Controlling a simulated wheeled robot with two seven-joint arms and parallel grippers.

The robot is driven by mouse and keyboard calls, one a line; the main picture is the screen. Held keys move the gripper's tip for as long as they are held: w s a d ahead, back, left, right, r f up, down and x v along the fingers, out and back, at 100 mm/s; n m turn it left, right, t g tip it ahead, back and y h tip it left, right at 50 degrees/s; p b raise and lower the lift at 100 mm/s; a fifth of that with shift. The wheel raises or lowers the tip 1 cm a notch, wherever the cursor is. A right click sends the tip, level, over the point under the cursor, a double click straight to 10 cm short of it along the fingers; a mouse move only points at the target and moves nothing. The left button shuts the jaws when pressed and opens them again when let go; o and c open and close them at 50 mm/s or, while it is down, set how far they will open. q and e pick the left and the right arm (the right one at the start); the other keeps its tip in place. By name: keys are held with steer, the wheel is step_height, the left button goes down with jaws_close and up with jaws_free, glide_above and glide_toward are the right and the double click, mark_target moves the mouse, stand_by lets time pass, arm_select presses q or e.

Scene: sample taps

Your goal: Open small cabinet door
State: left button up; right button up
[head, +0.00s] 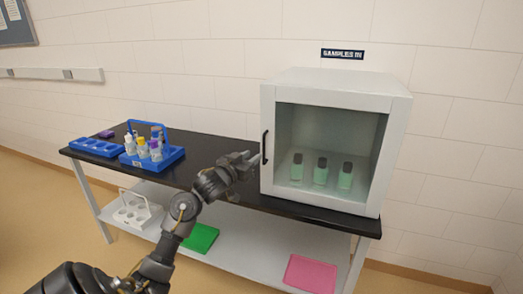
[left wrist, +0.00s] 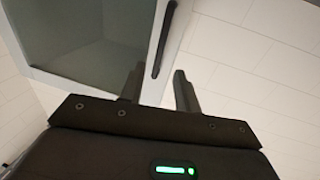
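The small white cabinet (head: 393,150) stands on the black table with its glass-fronted door (head: 268,115) shut. A black upright bar handle (head: 264,147) is on the door's left side. The handle also shows in the left wrist view (left wrist: 164,38). My left gripper (head: 250,160) is at the handle's left, close to it. In the left wrist view its two fingers (left wrist: 159,84) are apart. The handle's near end lies between them in the picture; I cannot tell whether they touch it. My right gripper is in neither view.
Several green-filled dark-capped bottles (head: 320,171) stand inside the cabinet. A blue carrier with bottles (head: 168,158) and a blue rack (head: 97,147) are at the table's left. The lower shelf (head: 250,250) holds a white carrier (head: 133,212), a green tray (head: 201,238) and a pink tray (head: 310,273).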

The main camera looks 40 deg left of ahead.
arm_select(q)
steer(key=w, duration=0.7)
steer(key=shift+a+p, duration=0.4)
steer(key=shift+a, duration=0.05)
jaws_close()
